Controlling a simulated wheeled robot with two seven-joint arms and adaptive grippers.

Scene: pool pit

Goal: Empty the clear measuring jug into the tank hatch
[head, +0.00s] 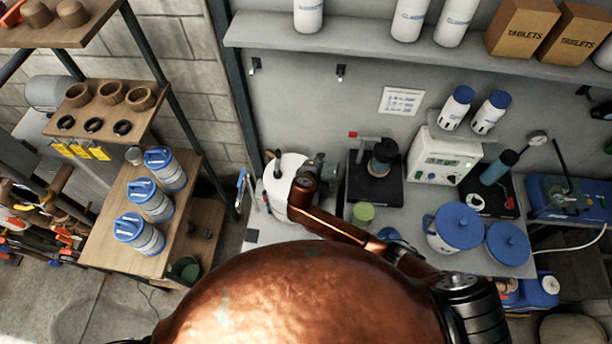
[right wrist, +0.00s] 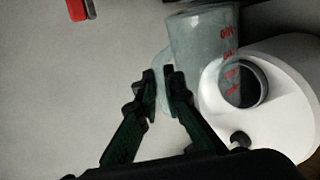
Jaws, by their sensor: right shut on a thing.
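The clear measuring jug (right wrist: 195,50) has red marks on its side and shows in the right wrist view. My right gripper (right wrist: 160,82) is shut on the jug at its handle side. The white tank (right wrist: 285,75) stands just right of the jug. Its round dark hatch (right wrist: 245,85) is open, and the jug's lower part overlaps the hatch's left edge in this view. I cannot tell how far the jug is tilted or whether liquid is in it. In the head view my right gripper (head: 318,168) is at the right side of the white tank (head: 286,168). My left gripper is out of view.
Right of the tank on the bench are a black stand (head: 375,185), a white meter box (head: 445,157) and a blue-lidded tub (head: 455,228). A green cup (head: 363,213) sits near my right arm. Blue-lidded canisters (head: 152,200) stand on the left shelf.

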